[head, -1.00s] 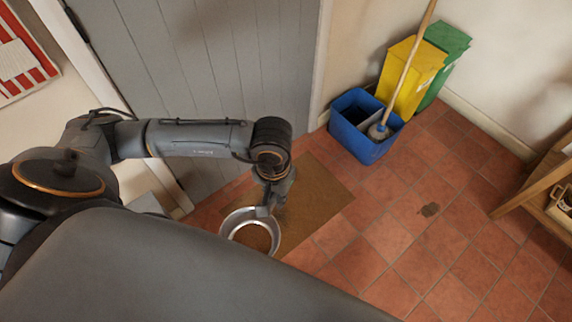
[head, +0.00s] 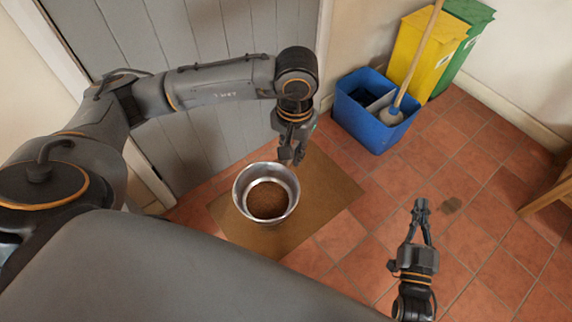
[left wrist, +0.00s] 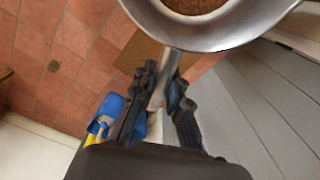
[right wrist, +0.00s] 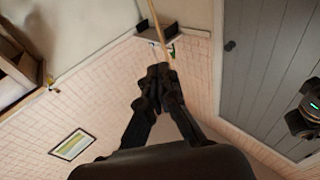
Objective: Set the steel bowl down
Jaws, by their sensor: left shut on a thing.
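The steel bowl (head: 240,188) is round and shiny, with brown contents inside. In the head view it appears over the brown mat (head: 322,190), upright or nearly so; I cannot tell whether its base touches the mat. My left gripper (head: 291,156) is at the bowl's far right rim. In the left wrist view the bowl (left wrist: 215,38) fills the top, and the left fingers (left wrist: 160,85) are shut on a grey steel part of it. My right gripper (head: 421,207) is over the tiles at the right, fingertips together and empty; the tips also meet in the right wrist view (right wrist: 160,75).
A blue mop bucket (head: 368,130) with a mop (head: 415,65) stands by the wall, next to yellow (head: 425,45) and green (head: 467,40) bins. A grey door (head: 185,130) is behind the mat. A wooden piece of furniture (head: 552,192) is at the right edge.

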